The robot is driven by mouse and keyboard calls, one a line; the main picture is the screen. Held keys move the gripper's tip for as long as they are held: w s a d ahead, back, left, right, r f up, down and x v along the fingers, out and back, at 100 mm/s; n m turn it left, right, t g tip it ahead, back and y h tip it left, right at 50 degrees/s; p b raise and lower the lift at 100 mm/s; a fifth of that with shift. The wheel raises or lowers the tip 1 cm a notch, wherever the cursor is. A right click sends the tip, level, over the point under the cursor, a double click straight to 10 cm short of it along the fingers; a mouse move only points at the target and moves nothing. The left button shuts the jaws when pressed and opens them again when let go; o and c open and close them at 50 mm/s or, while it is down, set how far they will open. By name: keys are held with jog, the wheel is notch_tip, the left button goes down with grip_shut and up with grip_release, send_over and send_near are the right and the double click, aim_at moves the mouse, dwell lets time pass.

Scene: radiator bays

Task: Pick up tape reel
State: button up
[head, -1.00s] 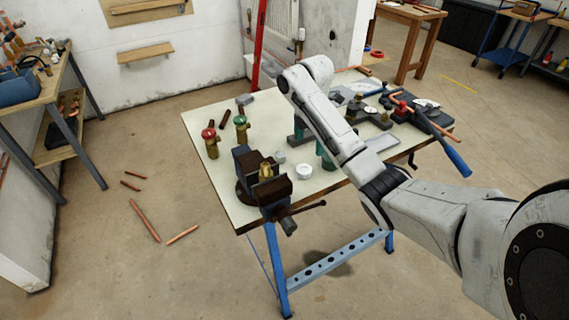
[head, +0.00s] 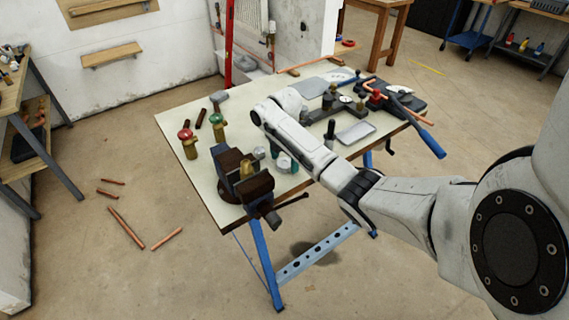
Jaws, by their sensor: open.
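The tape reel (head: 284,163), a small white roll, sits on the workbench (head: 206,178) to the right of the dark vise. My arm reaches over the bench from the right. My gripper (head: 284,157) is partly hidden under my own forearm; its teal fingers show behind and to the right of the reel. The fingers are apart and look to be close around the reel. I cannot tell whether they touch it.
The vise (head: 243,175) stands close on the left, with a red-topped valve (head: 188,142) and a green-topped valve (head: 218,128) behind it. A pipe bender (head: 400,98) and a metal tray (head: 356,132) lie to the right. Copper pipes (head: 126,228) lie on the floor.

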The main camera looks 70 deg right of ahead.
jog(key=shift+f, duration=0.15)
jog(key=c, duration=0.9)
